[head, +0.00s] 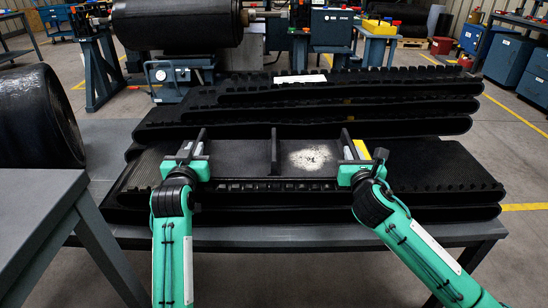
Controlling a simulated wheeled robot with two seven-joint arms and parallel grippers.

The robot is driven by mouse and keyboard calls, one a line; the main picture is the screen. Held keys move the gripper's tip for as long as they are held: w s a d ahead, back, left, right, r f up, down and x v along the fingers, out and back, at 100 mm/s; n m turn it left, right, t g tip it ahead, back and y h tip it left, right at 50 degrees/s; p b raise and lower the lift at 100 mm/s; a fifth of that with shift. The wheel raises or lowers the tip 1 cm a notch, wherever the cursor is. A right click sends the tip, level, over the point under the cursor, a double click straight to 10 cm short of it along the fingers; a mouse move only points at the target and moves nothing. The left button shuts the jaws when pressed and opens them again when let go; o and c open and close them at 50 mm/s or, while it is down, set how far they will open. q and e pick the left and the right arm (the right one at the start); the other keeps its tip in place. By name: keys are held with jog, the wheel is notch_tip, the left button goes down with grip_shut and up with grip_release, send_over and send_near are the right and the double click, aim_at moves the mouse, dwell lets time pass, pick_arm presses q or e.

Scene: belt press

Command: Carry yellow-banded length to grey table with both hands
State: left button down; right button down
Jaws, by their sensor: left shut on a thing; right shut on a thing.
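A black belt length (245,160) with an upright cross rib and a pale worn patch lies over the stacked belts, spanning between my two grippers. A yellow patch (362,150) shows at its right end, beside my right gripper. My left gripper (194,153) is shut on the length's left end. My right gripper (358,155) is shut on its right end. The fingers partly hide both ends. I cannot tell whether the length touches the belts below. A grey table (35,200) stands at the lower left, its top bare.
Several black toothed belts (430,165) are stacked on a dark table (330,236) in front of me. A large black roll (35,115) sits at the left, behind the grey table. A machine with a roller (178,22) stands behind the stack. Blue cabinets (512,53) stand at the far right.

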dwell(0.4)
pick_arm(q)
jog(key=shift+r, duration=0.25)
pick_arm(e)
jog(key=shift+r, duration=0.2)
pick_arm(q)
jog(key=shift+r, duration=0.1)
pick_arm(e)
jog(key=shift+r, duration=0.1)
